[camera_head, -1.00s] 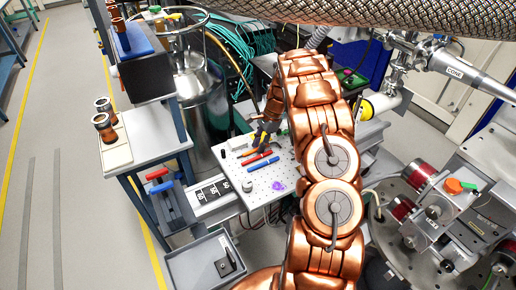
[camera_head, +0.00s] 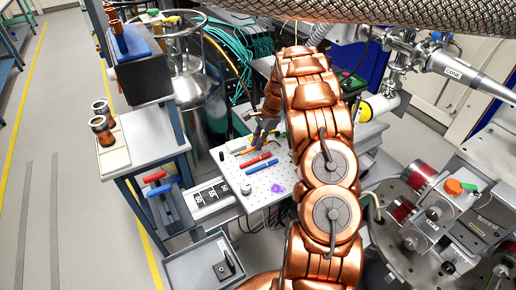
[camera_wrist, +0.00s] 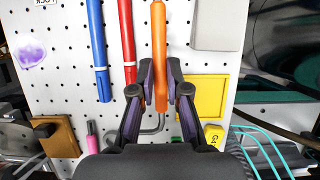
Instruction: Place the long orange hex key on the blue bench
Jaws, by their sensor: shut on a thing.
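The long orange hex key (camera_wrist: 159,45) has an orange handle and a grey bent rod in the wrist view. My gripper (camera_wrist: 160,90) is shut on the handle, one dark finger on each side. In the head view my gripper (camera_head: 262,134) is over the far part of the white perforated board, and the arm hides part of that area. I cannot tell if the key still touches the board. A bench with blue legs and a grey top (camera_head: 158,140) stands left of the board. Another blue bench (camera_head: 12,45) is at the far left edge.
The white perforated board (camera_head: 285,205) carries a red marker (camera_head: 258,160), a blue marker (camera_head: 262,164) and a purple blotch (camera_head: 278,188). The grey-topped bench carries copper cups (camera_head: 103,125) and a dark box (camera_head: 140,75). A grey tray (camera_head: 190,268) is at front left.

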